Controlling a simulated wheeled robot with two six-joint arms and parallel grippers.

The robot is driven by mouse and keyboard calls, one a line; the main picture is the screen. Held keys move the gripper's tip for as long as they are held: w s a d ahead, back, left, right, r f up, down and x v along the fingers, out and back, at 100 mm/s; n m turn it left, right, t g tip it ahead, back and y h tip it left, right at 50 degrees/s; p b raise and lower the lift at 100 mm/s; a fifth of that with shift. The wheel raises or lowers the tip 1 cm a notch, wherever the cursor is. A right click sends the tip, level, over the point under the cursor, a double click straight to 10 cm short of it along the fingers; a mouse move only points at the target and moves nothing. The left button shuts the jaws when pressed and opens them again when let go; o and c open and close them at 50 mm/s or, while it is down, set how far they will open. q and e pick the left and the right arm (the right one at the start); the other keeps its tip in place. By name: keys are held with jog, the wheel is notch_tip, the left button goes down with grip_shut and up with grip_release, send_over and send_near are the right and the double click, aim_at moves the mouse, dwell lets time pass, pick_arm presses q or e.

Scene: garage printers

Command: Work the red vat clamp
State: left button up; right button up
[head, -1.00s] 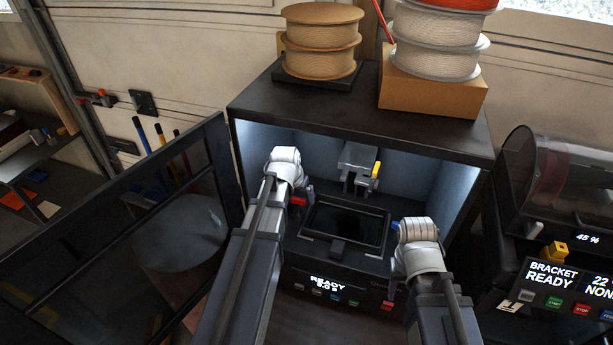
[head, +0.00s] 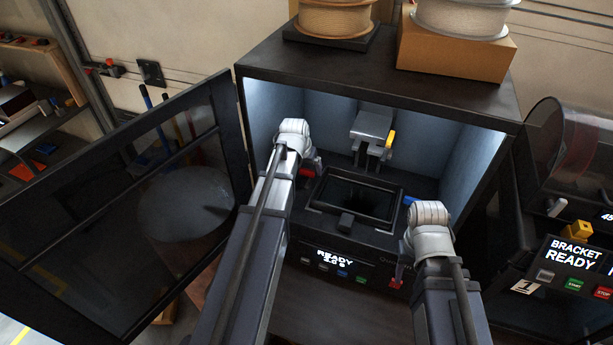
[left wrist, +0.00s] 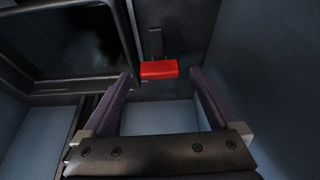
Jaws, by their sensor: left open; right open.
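The red vat clamp (left wrist: 158,69) is a small red block on a dark stem, beside the vat's dark window in the left wrist view. In the head view its red part (head: 306,172) shows at the left side of the vat (head: 357,198), partly hidden by my left gripper. My left gripper (left wrist: 160,77) is open, with the clamp between and just beyond its fingertips. I cannot tell whether the fingers touch it.
A blue clamp (head: 410,201) is at the vat's right side. A grey head with a yellow lever (head: 390,139) hangs above the vat. The open door (head: 120,215) stands to the left, and the cabinet's walls and roof (head: 380,75) enclose the arms' workspace.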

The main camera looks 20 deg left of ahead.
pick_arm(q)
jog(key=shift+b+x, duration=0.35)
jog(key=shift+x, duration=0.4)
pick_arm(e)
jog(key=shift+f, duration=0.7)
pick_arm(q)
jog(key=c, duration=1.4)
